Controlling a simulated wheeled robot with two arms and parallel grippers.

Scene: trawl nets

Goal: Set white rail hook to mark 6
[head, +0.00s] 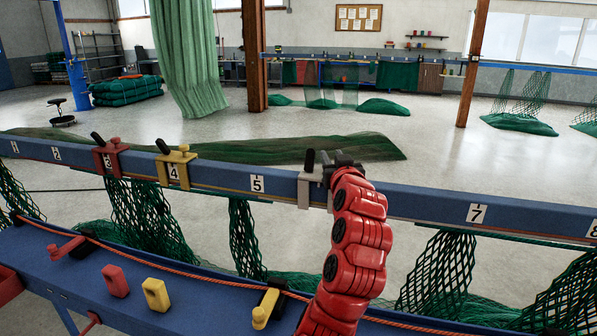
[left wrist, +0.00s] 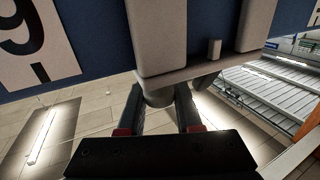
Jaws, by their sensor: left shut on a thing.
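The white rail hook (head: 312,186) sits on the blue rail (head: 410,199) between mark 5 (head: 257,184) and mark 7 (head: 476,213), with a dark handle on top. My left gripper (head: 338,162) is at the hook and its red arm hides part of it. In the left wrist view the fingers (left wrist: 160,108) are shut around a round knob under the white hook (left wrist: 175,40). There a number plate (left wrist: 38,45), seen upside down and reading as a 6, is beside the hook with blue rail between them. In the head view mark 6 is hidden behind my arm.
A red hook (head: 107,158) is at mark 3 and a yellow hook (head: 176,166) at mark 4. Green nets (head: 440,270) hang below the rail. The blue bench (head: 120,270) in front carries red and yellow blocks and an orange cord.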

